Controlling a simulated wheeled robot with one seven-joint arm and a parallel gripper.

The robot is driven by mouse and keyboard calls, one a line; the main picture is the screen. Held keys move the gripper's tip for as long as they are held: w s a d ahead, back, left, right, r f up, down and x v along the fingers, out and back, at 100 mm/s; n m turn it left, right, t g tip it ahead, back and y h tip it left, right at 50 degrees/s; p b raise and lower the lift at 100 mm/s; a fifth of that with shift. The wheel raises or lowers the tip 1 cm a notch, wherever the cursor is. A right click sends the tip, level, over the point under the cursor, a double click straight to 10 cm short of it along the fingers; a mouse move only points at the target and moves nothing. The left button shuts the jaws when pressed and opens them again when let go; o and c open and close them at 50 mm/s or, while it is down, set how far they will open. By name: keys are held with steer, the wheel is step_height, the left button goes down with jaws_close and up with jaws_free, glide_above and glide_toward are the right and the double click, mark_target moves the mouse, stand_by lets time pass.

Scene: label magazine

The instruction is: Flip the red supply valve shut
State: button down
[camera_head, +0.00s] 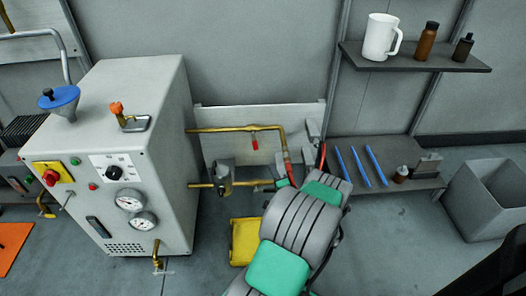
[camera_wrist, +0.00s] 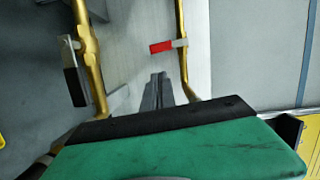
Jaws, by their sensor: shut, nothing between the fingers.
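The red supply valve lever (camera_head: 255,143) hangs below the upper brass pipe (camera_head: 225,129), crosswise to it, right of the white machine. In the wrist view the red lever (camera_wrist: 162,46) points left from the right-hand brass pipe (camera_wrist: 181,60). My gripper (camera_head: 311,128) is right of the lever, near the pipe's bend, partly masked by my arm. In the wrist view my gripper (camera_wrist: 157,78) is shut and empty. Its fingertips are below the red lever in the picture and appear apart from it.
A lower brass pipe (camera_head: 200,185) carries a grey fitting (camera_head: 224,180). The white machine (camera_head: 150,90) with gauges stands left. A yellow item (camera_head: 243,240) lies on the floor. Shelves (camera_head: 415,55) with a mug and bottles, and a grey bin (camera_head: 490,200), are at right.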

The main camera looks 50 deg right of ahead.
mark_target(255, 145)
steer(key=b+x, duration=0.2)
steer(key=x, duration=1.1)
steer(key=shift+r+b, duration=0.15)
steer(key=shift+b, duration=0.25)
